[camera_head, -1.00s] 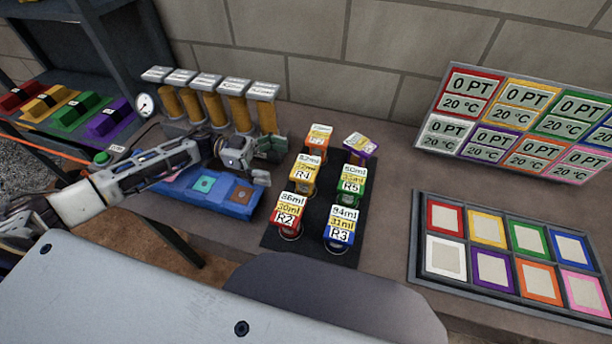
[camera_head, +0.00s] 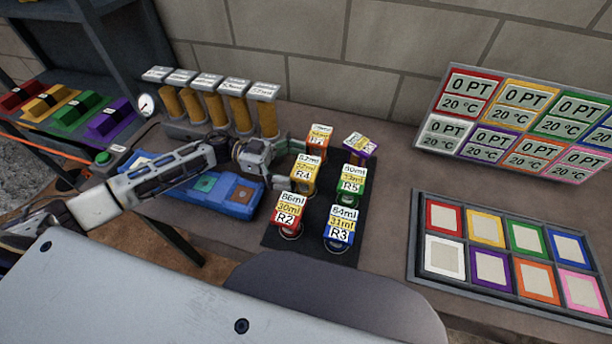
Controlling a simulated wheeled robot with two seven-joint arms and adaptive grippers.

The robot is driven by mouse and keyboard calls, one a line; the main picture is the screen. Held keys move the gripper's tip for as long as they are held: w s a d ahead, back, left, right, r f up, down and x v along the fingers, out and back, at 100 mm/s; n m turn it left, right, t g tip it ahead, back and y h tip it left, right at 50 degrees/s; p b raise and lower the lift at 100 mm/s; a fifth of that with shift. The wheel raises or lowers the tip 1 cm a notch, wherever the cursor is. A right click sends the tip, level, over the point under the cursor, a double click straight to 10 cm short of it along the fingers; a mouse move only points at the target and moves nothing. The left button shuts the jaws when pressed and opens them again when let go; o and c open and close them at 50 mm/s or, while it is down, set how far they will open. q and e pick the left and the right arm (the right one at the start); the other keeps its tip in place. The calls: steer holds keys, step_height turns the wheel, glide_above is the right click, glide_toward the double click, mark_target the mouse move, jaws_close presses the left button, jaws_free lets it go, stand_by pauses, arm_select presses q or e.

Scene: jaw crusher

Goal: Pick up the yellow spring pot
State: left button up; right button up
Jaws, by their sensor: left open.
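The yellow pot (camera_head: 304,179), labelled R4, stands in the left column of the black mat (camera_head: 321,214), between the orange pot behind it and the red pot in front. My left gripper (camera_head: 292,162) reaches in from the left, open, its fingers pointing right at the yellow pot's upper left side. One finger lies behind the pot's label, near the orange pot; the other is at its near left side. I cannot tell whether they touch the pot. My right gripper is out of view.
A blue block (camera_head: 225,197) lies under my left arm. Amber cylinders (camera_head: 236,107) stand behind. A coloured tray (camera_head: 424,270) is right.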

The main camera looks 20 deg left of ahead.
mark_target(306, 167)
arm_select(q)
steer(key=shift+d, duration=1.55)
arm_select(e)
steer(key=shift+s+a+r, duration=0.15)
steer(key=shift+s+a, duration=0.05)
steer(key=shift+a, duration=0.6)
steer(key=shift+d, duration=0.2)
arm_select(q)
steer(key=shift+c, duration=0.5)
steer(key=c, duration=1.2)
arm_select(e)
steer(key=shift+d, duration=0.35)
arm_select(q)
steer(key=shift+o, duration=0.2)
steer(key=shift+r, duration=0.1)
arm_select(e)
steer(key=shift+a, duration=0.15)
